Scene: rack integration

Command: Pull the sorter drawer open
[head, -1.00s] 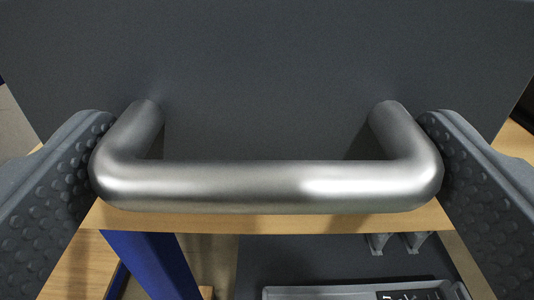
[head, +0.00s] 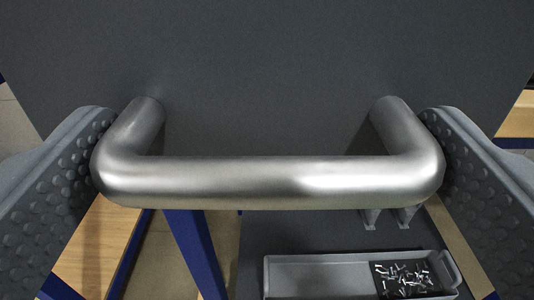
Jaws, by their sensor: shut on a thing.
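The sorter drawer shows as a dark grey front panel (head: 265,70) that fills the upper part of the head view. A silver bar handle (head: 265,183) is fixed to it by two posts. My gripper (head: 268,175) is shut on the handle, with one studded grey finger pressed at each end of the bar. The drawer's inside is hidden behind its front panel.
Below the handle, a grey tray (head: 320,275) with small metal parts (head: 405,278) in its right side lies on a dark surface (head: 290,232). A blue frame leg (head: 193,250) and a wooden surface (head: 95,250) are at lower left.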

